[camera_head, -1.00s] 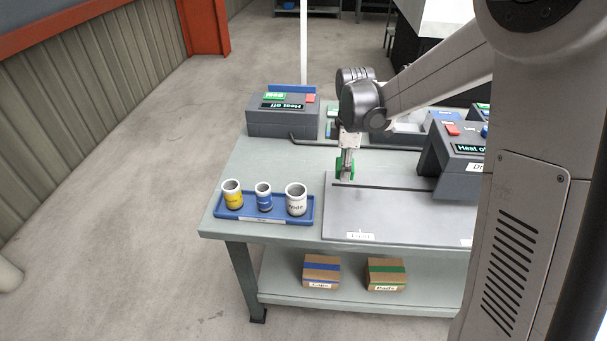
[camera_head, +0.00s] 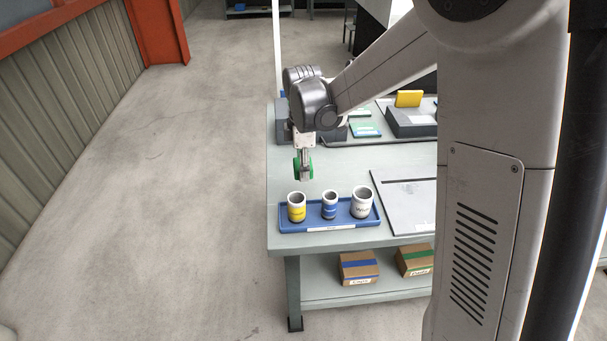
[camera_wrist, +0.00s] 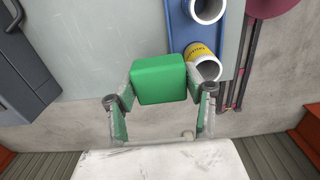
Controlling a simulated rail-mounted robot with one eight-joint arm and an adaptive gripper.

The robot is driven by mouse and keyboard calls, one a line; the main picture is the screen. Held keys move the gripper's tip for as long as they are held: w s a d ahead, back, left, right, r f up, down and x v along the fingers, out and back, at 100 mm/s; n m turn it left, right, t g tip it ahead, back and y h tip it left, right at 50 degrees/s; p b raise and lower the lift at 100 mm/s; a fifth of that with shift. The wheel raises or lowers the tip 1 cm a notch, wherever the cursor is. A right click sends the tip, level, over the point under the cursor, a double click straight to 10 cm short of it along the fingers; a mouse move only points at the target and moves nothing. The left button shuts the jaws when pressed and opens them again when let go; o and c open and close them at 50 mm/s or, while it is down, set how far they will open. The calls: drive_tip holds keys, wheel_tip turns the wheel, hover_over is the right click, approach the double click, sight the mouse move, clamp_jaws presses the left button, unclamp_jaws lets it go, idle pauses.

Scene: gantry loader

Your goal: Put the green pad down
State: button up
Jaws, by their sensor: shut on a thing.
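The green pad (camera_wrist: 160,80) is a rounded green block between the two fingers of my gripper (camera_wrist: 161,88) in the wrist view. My gripper is shut on it. In the head view my gripper (camera_head: 303,170) points down, with green showing at its fingertips. It is above the left part of the grey-green table (camera_head: 345,167), behind the left end of the blue tray (camera_head: 300,226). The pad appears to be clear of the table top. My fingers partly hide the pad in the head view.
The tray holds a yellow-banded cup (camera_head: 296,208), a blue-banded cup (camera_head: 329,206) and a white cup (camera_head: 362,203). A grey plate (camera_head: 409,207) lies right of the tray. Grey machines stand at the back. Two boxes are on the lower shelf. Bare table shows behind the tray.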

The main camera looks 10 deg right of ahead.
hover_over(319, 176)
wheel_tip(319, 176, down, 7)
drive_tip(key=shift+s+r, duration=0.1)
drive_tip(key=shift+f, duration=2)
drive_tip(key=shift+f, duration=0.2)
drive_tip(key=o, duration=1.2)
drive_tip(key=shift+c, duration=0.2)
drive_tip(key=shift+o, duration=0.2)
drive_tip(key=shift+r, duration=0.15)
